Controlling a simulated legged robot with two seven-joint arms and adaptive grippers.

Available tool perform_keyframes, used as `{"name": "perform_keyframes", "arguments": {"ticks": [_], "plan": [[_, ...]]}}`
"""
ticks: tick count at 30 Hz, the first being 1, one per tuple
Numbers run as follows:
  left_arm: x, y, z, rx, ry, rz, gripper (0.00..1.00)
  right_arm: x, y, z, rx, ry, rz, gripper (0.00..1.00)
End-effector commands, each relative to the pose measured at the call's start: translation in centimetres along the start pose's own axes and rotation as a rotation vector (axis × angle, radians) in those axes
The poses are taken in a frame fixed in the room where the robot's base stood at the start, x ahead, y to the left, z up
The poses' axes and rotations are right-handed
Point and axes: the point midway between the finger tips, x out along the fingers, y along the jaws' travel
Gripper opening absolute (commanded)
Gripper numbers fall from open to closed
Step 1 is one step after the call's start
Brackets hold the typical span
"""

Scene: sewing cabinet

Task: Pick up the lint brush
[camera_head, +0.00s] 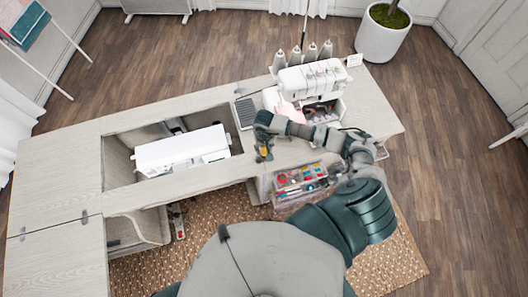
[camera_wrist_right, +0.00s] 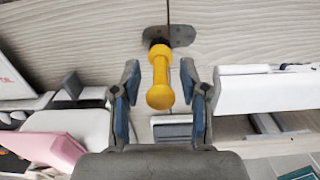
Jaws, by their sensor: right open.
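A yellow-handled tool with a dark end, which looks like the lint brush (camera_wrist_right: 160,72), shows in the middle of the right wrist view. Its rounded yellow end points toward the wrist. My right gripper (camera_head: 263,155) is over the cabinet top between the white sewing machine and the serger. In the wrist view its two blue-padded fingers (camera_wrist_right: 160,84) are open, one on each side of the yellow handle, with gaps on both sides. In the head view the gripper mostly hides the brush. My left gripper is not in view.
The sewing machine (camera_head: 182,151) sits in the cabinet's recess to the left. The serger (camera_head: 312,76) with thread cones stands at the back right, a pink item (camera_head: 287,112) before it. A clear organizer (camera_head: 301,178) of colourful supplies is below the front edge. The cabinet's left surface (camera_head: 52,180) is bare.

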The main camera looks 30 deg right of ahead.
Motion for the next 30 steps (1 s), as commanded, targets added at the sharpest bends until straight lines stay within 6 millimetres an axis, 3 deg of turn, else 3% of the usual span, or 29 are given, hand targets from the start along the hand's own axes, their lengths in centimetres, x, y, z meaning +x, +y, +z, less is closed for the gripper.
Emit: {"name": "perform_keyframes", "arguments": {"ticks": [2,7,22,30], "plan": [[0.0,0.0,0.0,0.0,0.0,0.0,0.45,0.0,0.0,0.0,0.0,0.0,0.0,0.41],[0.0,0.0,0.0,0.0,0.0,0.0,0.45,0.0,0.0,0.0,0.001,0.0,0.0,0.0],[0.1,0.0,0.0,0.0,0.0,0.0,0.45,-0.4,0.0,-0.1,0.001,0.001,0.0,0.0],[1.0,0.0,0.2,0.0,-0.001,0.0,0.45,-3.3,0.1,-0.2,0.0,0.005,0.0,0.0]]}}
